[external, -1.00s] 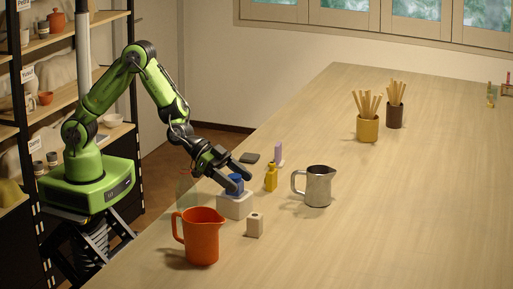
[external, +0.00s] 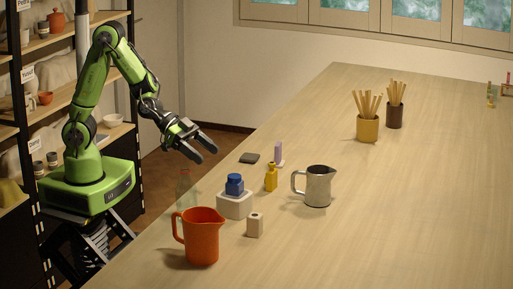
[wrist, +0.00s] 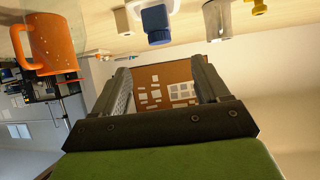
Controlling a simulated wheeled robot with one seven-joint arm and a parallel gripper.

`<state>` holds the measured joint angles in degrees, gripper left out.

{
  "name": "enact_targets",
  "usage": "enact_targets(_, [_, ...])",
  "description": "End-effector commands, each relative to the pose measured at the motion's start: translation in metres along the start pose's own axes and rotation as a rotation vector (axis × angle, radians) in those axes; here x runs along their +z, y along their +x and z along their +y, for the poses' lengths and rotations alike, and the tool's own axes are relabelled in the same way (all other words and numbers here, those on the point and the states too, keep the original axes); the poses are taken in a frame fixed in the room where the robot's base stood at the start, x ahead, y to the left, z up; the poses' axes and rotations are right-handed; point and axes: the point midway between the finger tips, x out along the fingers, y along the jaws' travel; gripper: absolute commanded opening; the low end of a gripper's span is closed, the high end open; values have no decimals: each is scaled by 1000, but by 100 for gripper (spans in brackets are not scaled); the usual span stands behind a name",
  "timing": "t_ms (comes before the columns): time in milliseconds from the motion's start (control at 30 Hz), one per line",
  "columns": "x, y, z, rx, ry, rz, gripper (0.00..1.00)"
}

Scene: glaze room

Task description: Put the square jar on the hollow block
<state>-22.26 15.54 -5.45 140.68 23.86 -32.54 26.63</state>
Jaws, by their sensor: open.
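The square jar (external: 235,184), blue with a blue cap, stands upright on top of a white block (external: 235,206), which I take to be the hollow block; its hollow cannot be made out. In the wrist view the jar (wrist: 157,25) shows at the top, with part of the white block (wrist: 172,5) at the picture's edge. My gripper (external: 207,155) is open and empty, above and to the left of the jar, clear of it. In the wrist view nothing is between the fingers (wrist: 163,75).
An orange jug (external: 202,238) and a small beige block (external: 255,225) stand in front. A clear greenish bottle (external: 185,188), yellow bottle (external: 271,179), metal pitcher (external: 318,188), purple item (external: 278,153) and dark flat piece (external: 250,158) are close by.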

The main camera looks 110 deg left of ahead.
Motion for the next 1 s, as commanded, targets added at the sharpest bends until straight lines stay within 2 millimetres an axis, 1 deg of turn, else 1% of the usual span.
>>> enact_targets(67, [-3, -6, 6, 11, 14, -15, 75])
enact_targets(167, [-10, -32, 25, 42, 55, -84, 75])
enact_targets(200, [-10, -49, 34, 49, 72, -129, 75])
enact_targets(267, [-8, -79, 44, 48, 88, -204, 75])
enact_targets(300, [-5, -101, 49, 40, 89, -256, 75])
enact_targets(333, [-2, -119, 52, 31, 86, -294, 75])
enact_targets(367, [2, -137, 54, 19, 79, -331, 75])
enact_targets(400, [9, -162, 56, -1, 61, -378, 75])
enact_targets(500, [30, -218, 58, -45, -2, -479, 75])
enact_targets(600, [47, -253, 58, -73, -59, -544, 75])
enact_targets(700, [56, -267, 58, -84, -86, -575, 75])
enact_targets(1000, [56, -267, 58, -85, -87, -580, 75])
